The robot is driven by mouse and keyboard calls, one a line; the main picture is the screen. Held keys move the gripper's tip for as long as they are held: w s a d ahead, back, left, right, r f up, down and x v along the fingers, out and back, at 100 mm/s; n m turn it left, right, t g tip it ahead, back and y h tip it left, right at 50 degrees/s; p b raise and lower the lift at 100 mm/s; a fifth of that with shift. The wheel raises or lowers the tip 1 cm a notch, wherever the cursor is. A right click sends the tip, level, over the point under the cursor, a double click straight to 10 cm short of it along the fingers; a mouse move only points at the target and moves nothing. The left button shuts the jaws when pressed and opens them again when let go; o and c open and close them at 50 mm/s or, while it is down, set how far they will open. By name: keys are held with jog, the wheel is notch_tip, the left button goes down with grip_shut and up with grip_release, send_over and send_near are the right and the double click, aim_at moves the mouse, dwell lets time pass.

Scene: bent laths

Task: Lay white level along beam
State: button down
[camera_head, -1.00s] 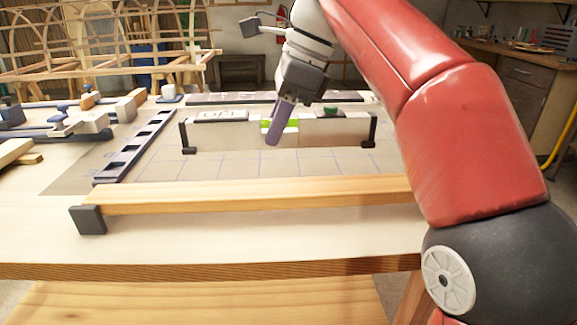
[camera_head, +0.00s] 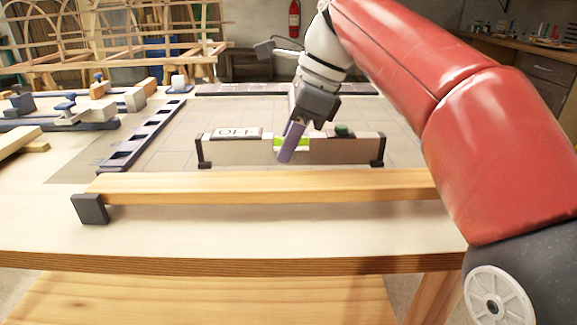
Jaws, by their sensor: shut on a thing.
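The white level (camera_head: 240,151) has dark end caps, a green vial at its middle, an "OFF" label on its top left and a green button at its top right. My gripper (camera_head: 288,145) is shut on the level near its middle. The level is upright on edge, roughly parallel to the wooden beam (camera_head: 260,188) and behind it. I cannot tell whether the level's feet touch the gridded mat. The beam lies across the near part of the bench with a dark block (camera_head: 90,209) at its left end. Its right end is hidden behind my arm.
A dark slotted rail (camera_head: 145,137) runs along the mat's left side, and another dark bar (camera_head: 235,89) lies at its back. Clamps (camera_head: 70,112) lie at the left. The gridded mat (camera_head: 180,165) is clear around the level. The bench's front edge is near.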

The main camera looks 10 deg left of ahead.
jog(key=shift+f, duration=1.7)
jog(key=shift+f, duration=0.2)
jog(key=c, duration=1.3)
grip_release()
